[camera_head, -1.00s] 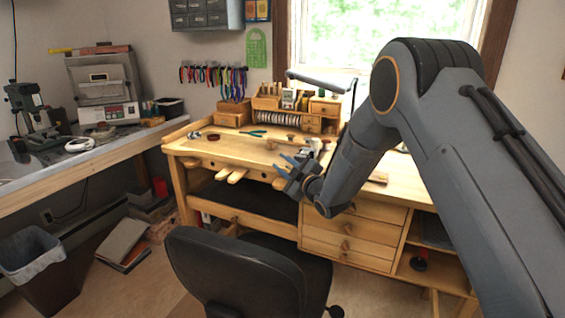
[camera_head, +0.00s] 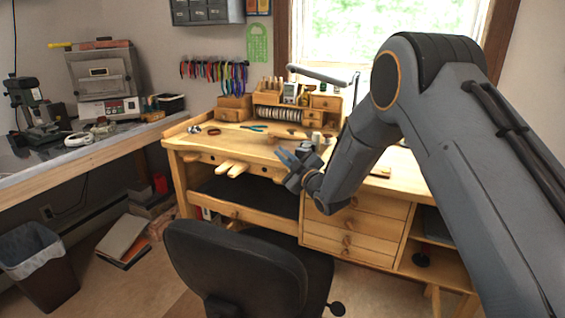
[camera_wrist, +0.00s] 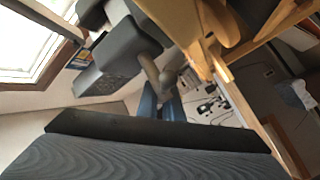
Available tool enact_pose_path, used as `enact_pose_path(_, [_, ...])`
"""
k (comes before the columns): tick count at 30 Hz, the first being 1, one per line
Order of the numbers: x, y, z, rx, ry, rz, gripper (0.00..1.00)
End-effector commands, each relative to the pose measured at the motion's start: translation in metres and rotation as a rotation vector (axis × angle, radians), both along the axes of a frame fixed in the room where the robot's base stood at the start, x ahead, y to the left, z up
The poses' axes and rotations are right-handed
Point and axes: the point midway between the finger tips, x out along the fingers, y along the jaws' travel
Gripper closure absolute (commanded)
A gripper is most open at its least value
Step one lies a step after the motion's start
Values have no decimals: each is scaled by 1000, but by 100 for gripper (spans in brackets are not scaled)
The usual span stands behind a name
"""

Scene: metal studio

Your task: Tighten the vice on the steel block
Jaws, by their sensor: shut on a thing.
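My gripper (camera_head: 288,157) is at the front edge of the wooden workbench in the head view, its blue fingers pointing up and left. In the wrist view my gripper (camera_wrist: 163,103) has its blue fingers closed around the end of a grey-brown handle (camera_wrist: 151,72). The handle leads to a dark grey, blocky body (camera_wrist: 118,54), which looks like the vice. In the head view the vice is small and largely hidden by my gripper and arm. I cannot make out the steel block or how the jaws sit on it.
The workbench (camera_head: 222,152) holds blue-handled pliers (camera_head: 253,128) and a wooden organiser (camera_head: 268,98). A black chair (camera_head: 237,262) stands close in front of it. A side bench (camera_head: 75,150) with machines is at the left, with a lined bin (camera_head: 38,262) below.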

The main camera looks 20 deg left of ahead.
Motion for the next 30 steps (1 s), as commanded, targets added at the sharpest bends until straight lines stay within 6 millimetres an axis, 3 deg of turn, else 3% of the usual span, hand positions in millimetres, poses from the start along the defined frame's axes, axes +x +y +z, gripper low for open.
enact_pose_path(16, [3,-12,9,294,-17,-8,100])
enact_pose_path(30, [2,-14,11,331,-16,-9,100])
